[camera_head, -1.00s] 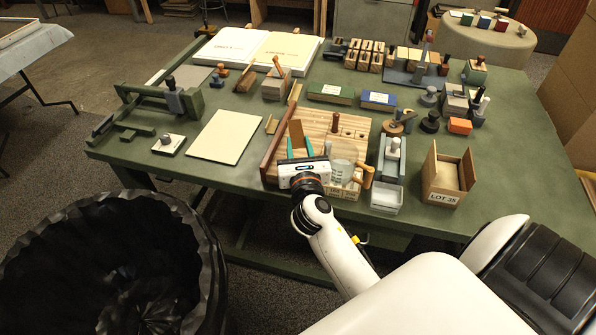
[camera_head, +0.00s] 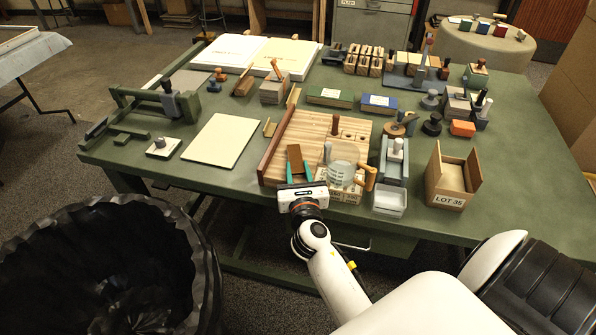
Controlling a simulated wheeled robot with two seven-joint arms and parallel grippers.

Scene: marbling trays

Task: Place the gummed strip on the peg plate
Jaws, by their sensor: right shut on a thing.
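My right gripper (camera_head: 299,171) has teal fingers and is shut on a brown strip (camera_head: 294,155), which I take as the gummed strip. The strip stands up from the fingers over the front left of a pale wooden board (camera_head: 305,126). I cannot tell whether it touches the board. The board has an upright dark peg (camera_head: 334,124) and several holes near its back right. A slate-blue plate (camera_head: 398,82) with upright posts lies at the back right. I cannot tell which of these two is the peg plate. My left gripper is not in view.
A clear beaker (camera_head: 343,165) and a wooden-handled tool (camera_head: 367,178) are close to the gripper's right. A dark red bar (camera_head: 279,143) runs along the board's left edge. The LOT 35 box (camera_head: 447,199) stands further right. A cream sheet (camera_head: 221,139) lies left.

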